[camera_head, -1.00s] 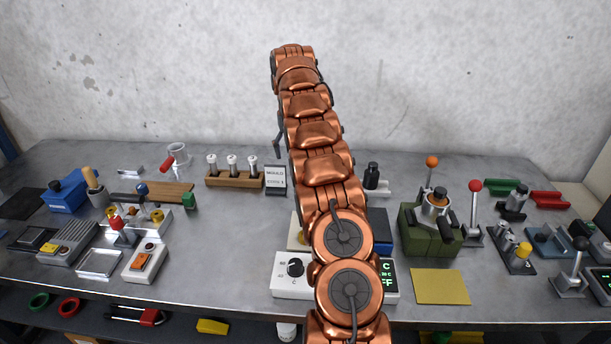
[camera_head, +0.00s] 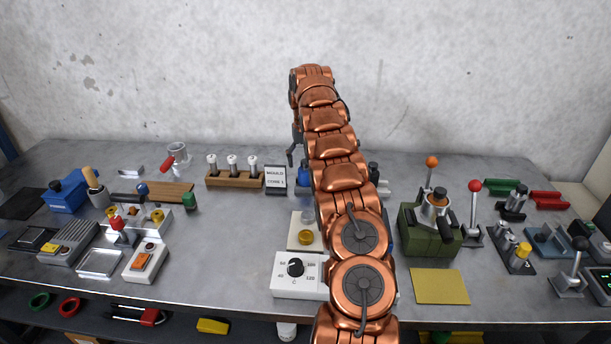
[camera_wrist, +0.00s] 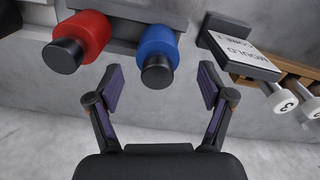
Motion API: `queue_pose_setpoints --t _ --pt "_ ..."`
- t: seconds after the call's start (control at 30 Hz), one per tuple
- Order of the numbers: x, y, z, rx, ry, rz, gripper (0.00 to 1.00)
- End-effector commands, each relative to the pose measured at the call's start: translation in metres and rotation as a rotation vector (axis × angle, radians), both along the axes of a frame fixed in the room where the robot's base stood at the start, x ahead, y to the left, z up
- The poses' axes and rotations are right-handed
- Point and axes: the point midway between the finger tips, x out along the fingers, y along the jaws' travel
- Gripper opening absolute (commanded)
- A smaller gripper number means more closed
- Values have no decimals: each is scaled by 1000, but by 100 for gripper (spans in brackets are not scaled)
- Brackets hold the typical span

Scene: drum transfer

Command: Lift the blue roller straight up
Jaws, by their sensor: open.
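In the wrist view, the blue roller (camera_wrist: 158,42) has a black end that points toward my gripper. My gripper (camera_wrist: 161,76) is open and empty, with one finger on each side of the roller's black end. A gap shows between the roller and each finger; I cannot tell how deep the fingers reach along it. The roller seems to sit at a grey holder (camera_wrist: 118,30).
A red roller (camera_wrist: 82,38) sits close left of the blue one in the wrist view. A "MOULD CORE 1" sign (camera_wrist: 240,50) stands to the right, by a wooden rack (camera_head: 233,181) of numbered pins. A dial box (camera_head: 297,274) and a green machine (camera_head: 428,235) flank my arm.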

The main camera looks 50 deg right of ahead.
Motion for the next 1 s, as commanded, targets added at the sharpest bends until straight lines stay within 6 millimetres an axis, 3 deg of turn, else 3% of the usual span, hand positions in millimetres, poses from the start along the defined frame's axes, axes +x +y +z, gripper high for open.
queue_pose_setpoints --t 0.5,0.83,1.0 --pt "-3 -1 -46 2 2 -2 80" --pt "-3 -1 -51 -1 -1 -2 80" --pt "-3 -1 -51 0 0 -2 63"
